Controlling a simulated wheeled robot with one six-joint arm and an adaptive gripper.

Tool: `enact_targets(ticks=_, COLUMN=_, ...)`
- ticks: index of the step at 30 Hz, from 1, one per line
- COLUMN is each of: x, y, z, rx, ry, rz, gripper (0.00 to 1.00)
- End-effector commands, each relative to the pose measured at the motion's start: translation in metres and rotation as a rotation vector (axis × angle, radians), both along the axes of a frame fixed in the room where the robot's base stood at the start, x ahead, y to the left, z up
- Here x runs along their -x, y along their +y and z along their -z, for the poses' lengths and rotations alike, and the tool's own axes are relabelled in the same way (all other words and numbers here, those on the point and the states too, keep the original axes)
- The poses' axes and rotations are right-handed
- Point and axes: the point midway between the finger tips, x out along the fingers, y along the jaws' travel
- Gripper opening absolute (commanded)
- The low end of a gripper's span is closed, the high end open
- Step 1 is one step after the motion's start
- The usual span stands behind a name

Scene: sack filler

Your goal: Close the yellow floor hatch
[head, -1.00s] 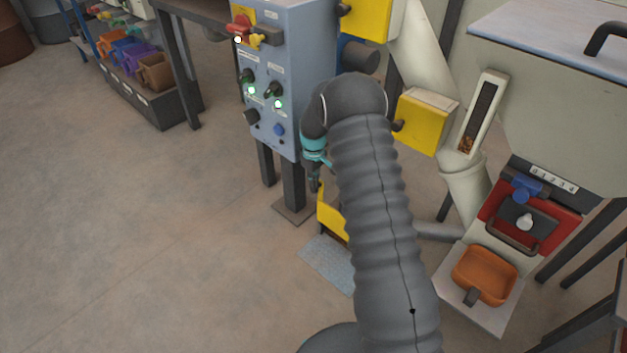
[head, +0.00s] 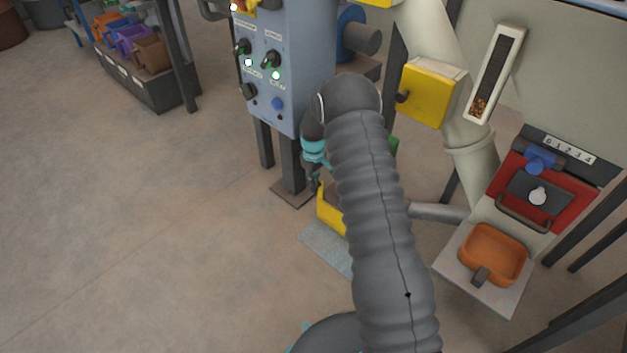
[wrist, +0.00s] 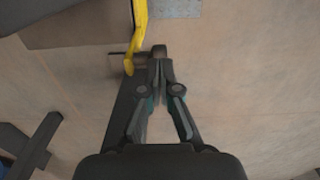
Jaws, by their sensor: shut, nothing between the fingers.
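The yellow floor hatch (head: 329,208) shows in the head view as an upright yellow panel by the floor, partly hidden behind my arm. A grey metal plate (head: 326,248) lies on the floor in front of it. In the wrist view the hatch is seen edge-on as a narrow yellow strip (wrist: 138,32) at the top. My gripper (wrist: 158,55) is shut and empty, with its tips just right of the lower end of that strip. I cannot tell whether they touch. In the head view my gripper (head: 313,178) hangs just above and left of the hatch.
A blue-grey control cabinet (head: 288,70) on dark legs stands behind the gripper. A pale chute and yellow box (head: 428,92) are to the right, with an orange tray (head: 493,254) below. Open floor lies at the left.

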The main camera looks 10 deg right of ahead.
Motion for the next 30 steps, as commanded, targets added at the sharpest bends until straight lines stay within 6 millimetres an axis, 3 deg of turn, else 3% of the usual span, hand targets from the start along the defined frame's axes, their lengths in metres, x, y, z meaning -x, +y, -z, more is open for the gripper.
enact_targets(ticks=4, x=0.001, y=0.0, z=-0.017, rx=0.0, ry=0.001, rz=0.0, gripper=0.0)
enact_targets(ticks=19, x=0.0, y=0.001, z=-0.116, rx=0.0, ry=-0.005, rz=0.0, gripper=0.0)
enact_targets(ticks=24, x=0.0, y=0.001, z=-0.134, rx=0.0, ry=-0.004, rz=0.0, gripper=0.0)
enact_targets(ticks=30, x=0.001, y=0.0, z=-0.141, rx=0.0, ry=-0.001, rz=0.0, gripper=0.0)
